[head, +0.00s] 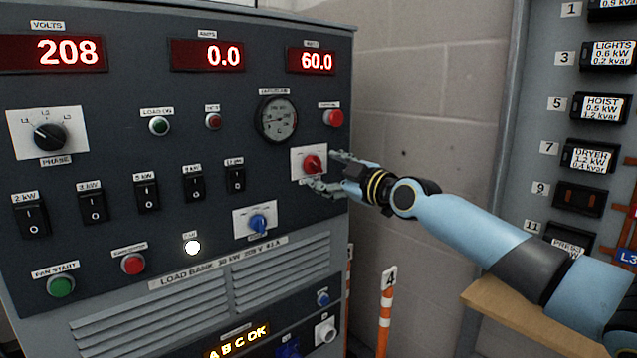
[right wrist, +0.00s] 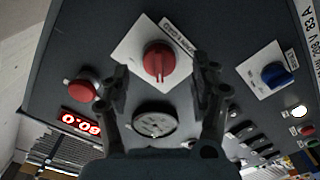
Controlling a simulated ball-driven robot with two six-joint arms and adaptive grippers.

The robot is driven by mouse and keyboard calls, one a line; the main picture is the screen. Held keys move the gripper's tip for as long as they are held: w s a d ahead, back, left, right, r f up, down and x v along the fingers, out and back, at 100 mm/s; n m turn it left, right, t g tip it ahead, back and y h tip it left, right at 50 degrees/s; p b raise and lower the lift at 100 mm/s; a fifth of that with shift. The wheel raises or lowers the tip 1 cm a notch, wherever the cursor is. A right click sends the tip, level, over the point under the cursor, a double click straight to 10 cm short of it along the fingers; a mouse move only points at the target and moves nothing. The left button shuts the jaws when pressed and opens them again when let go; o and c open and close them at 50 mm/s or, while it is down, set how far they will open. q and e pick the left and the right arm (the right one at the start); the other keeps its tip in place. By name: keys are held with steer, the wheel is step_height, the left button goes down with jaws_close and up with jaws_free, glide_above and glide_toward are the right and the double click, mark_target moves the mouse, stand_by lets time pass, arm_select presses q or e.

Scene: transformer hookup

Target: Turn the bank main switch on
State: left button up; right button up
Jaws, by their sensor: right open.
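The red rotary switch (head: 312,164) sits on a white plate on the right side of the dark load bank panel. It also shows in the right wrist view (right wrist: 157,62), with its pointer line aimed roughly down the picture; the label on its plate is hard to read. My right gripper (head: 329,171) is open in front of the switch. In the right wrist view its two fingers (right wrist: 162,78) stand on either side of the red knob, with gaps visible. I cannot tell how far the fingertips are from the plate. My left gripper is out of view.
A red button (head: 333,118) and a round gauge (head: 277,118) sit above the switch. A blue knob (head: 258,223) is below left. Black rocker switches (head: 146,192) line the panel. The displays read 208, 0.0 and 60.0. A grey breaker panel (head: 541,95) stands at right.

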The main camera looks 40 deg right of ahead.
mark_target(319, 168)
steer(key=shift+w+a+b, duration=0.1)
steer(key=shift+w+b, duration=0.25)
steer(key=shift+w, duration=1.15)
steer(key=c, duration=1.2)
steer(key=shift+o, duration=0.2)
